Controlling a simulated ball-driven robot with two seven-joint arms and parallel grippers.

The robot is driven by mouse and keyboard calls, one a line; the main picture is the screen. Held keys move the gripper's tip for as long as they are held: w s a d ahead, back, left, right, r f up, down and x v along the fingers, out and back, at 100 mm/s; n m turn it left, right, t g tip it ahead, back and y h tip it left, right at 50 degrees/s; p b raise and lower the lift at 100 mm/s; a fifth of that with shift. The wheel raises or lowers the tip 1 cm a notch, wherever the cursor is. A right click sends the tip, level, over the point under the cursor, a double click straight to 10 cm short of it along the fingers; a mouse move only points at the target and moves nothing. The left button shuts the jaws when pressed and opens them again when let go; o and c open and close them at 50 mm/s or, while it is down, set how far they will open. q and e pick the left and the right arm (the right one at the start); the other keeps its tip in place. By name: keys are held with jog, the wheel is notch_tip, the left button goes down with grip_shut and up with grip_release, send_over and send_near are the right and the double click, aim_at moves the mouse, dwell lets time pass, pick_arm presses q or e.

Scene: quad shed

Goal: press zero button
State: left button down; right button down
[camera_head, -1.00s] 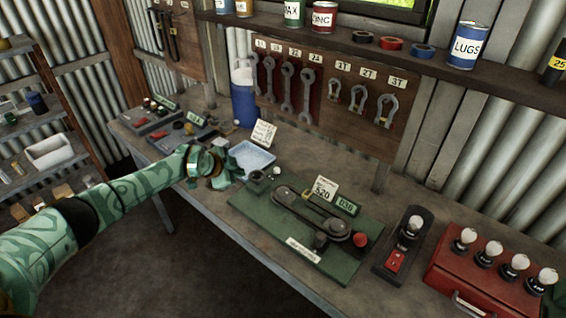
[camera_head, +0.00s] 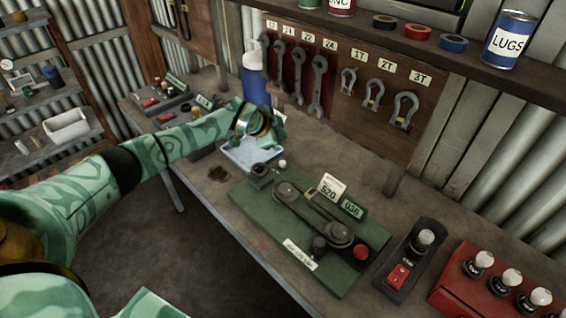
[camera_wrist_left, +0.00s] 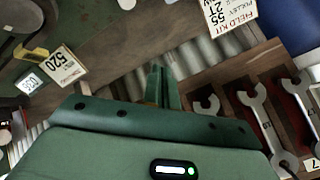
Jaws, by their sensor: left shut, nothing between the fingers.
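A green board (camera_head: 252,205) on the bench carries a belt device with two dark pulleys (camera_head: 338,233). A red round button (camera_head: 360,252) stands at its front right end; I cannot read a zero label on any button. A small green display (camera_head: 352,208) sits beside a white card marked 520 (camera_head: 331,186). The display (camera_wrist_left: 30,82) and card (camera_wrist_left: 62,68) also show in the left wrist view. My left gripper (camera_head: 262,138) is shut and empty above the pale blue tray (camera_head: 240,165), left of the board's far end. Its fingers (camera_wrist_left: 163,88) point away in the wrist view.
A black box with a red switch (camera_head: 399,276) and a red box with several bulbs (camera_head: 460,290) stand at the right. A blue jug (camera_head: 254,85) stands behind the tray. Wrenches (camera_head: 318,85) and shackles (camera_head: 405,108) hang on the back wall, below a shelf of cans.

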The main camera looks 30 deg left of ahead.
pick_arm(q)
jog(key=f, duration=0.1)
jog(key=b, duration=0.6)
send_over(280, 164)
notch_tip(280, 164, down, 6)
jog(key=shift+r, duration=0.1)
jog(key=shift+a+f, duration=0.1)
jog(key=shift+f, duration=0.7)
jog(key=shift+s+f, duration=0.1)
jog(key=shift+f, duration=0.05)
dwell(0.7)
jog(key=shift+f, duration=0.25)
jog(key=shift+s, duration=0.1)
